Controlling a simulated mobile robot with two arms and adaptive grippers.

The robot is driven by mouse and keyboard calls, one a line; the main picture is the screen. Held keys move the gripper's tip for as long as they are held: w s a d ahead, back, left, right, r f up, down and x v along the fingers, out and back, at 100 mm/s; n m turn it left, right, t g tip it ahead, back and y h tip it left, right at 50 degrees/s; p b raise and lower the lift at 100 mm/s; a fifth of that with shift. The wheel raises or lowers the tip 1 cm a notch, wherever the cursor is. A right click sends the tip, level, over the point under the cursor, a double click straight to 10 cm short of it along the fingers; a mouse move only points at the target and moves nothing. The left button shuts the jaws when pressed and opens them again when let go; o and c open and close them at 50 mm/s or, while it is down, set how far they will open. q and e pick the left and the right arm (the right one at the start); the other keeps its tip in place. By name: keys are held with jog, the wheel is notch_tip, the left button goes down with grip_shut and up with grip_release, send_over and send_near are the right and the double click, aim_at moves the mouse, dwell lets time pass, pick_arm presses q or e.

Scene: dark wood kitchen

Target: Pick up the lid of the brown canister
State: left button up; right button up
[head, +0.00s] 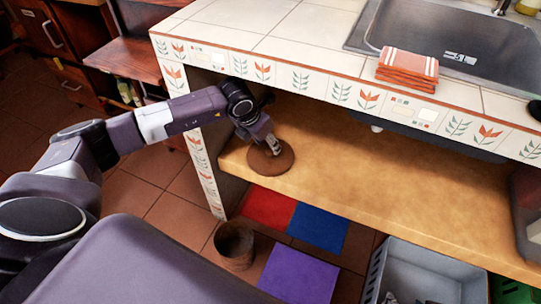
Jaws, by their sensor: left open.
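A round, flat brown lid (283,165) lies on the wooden shelf under the tiled counter, near the shelf's left end. My left gripper (272,149) reaches in under the counter from the left and points down at the middle of the lid. It is open, with its fingertips over the lid's centre. The fingers hide that centre, so I cannot tell whether they touch it. A brown, open-topped canister (235,246) stands upright on the floor below the shelf. My right gripper is not in view.
The tiled counter (300,50) overhangs the shelf (370,190), and its left leg (200,165) stands close to my forearm. Folded orange towels (408,68) lie beside the sink (430,40). A grey crate (425,275) stands lower right. The shelf right of the lid is clear.

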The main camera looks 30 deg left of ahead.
aim_at(270, 151)
pick_arm(q)
jog(key=b+x, duration=0.1)
jog(key=x, duration=0.3)
jog(key=shift+f, duration=0.25)
jog(key=c, duration=1)
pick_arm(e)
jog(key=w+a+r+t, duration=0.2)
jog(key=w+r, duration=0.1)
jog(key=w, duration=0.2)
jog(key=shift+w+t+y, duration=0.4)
